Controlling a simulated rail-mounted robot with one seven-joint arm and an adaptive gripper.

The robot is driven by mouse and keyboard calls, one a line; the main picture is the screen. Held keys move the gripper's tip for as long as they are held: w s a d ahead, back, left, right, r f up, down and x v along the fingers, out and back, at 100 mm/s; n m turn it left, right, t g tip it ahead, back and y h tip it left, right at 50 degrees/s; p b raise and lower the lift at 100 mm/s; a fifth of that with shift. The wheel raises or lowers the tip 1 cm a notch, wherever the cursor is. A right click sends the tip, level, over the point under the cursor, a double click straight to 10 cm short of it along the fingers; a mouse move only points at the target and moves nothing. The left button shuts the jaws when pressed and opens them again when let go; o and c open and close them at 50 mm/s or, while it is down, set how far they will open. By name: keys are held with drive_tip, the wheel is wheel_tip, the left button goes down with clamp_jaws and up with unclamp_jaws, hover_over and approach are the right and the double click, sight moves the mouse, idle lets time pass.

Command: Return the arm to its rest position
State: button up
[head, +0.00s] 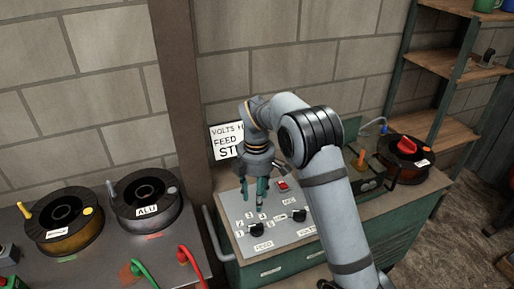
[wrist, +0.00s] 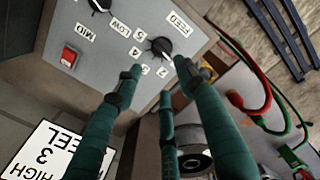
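My arm reaches over a grey control panel (head: 285,238) on a green cabinet. My gripper (head: 257,198) points down above the panel, and its teal fingers are spread apart with nothing between them. In the wrist view the gripper (wrist: 157,78) has its fingertips near the black FEED knob (wrist: 160,47), which also shows in the head view (head: 257,230). The fingers look apart from the knob, though the exact gap is hard to tell. A second black knob (head: 299,215) sits to the right. A red switch (head: 282,185) is behind it.
A sign (head: 223,142) stands against the block wall, partly hidden by my arm. Wire spools, one marked ALU (head: 146,192), sit on the left bench with red and green cables (head: 194,266). Another spool (head: 405,158) is at right, near a wooden shelf (head: 447,66).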

sight(257, 224)
drive_tip(key=shift+f, duration=0.1)
wheel_tip(257, 224, down, 12)
drive_tip(key=shift+r, duration=0.1)
idle(0.4)
